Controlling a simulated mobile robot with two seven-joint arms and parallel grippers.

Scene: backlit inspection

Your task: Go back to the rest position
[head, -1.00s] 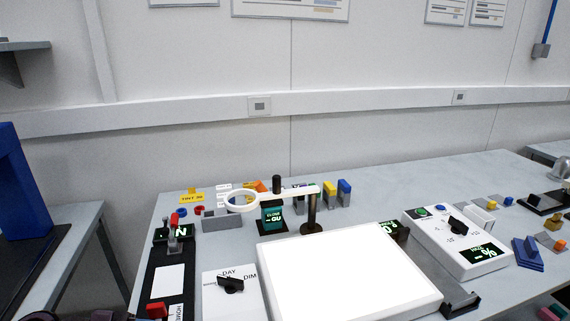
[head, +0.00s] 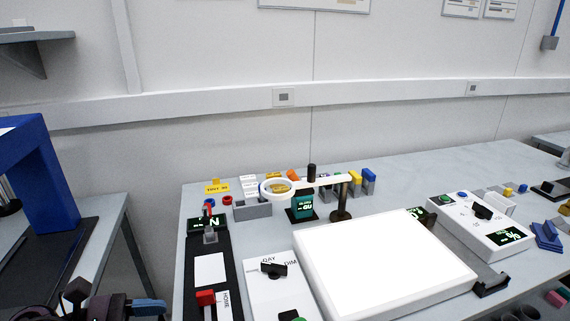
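A dark mechanical part, which looks like my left gripper (head: 110,304), is cut off by the bottom left edge of the head view. It is in front of the gap between the left bench and the main table. Its fingers cannot be made out, so I cannot tell if it is open or holds anything. My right gripper is not in view.
The main table (head: 410,185) carries a bright light panel (head: 385,262), a ring magnifier (head: 278,188) on a post, a DAY/DIM dial box (head: 270,295), a black slider strip (head: 225,265) and a white control box (head: 480,225). A blue frame (head: 45,180) stands on the left bench.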

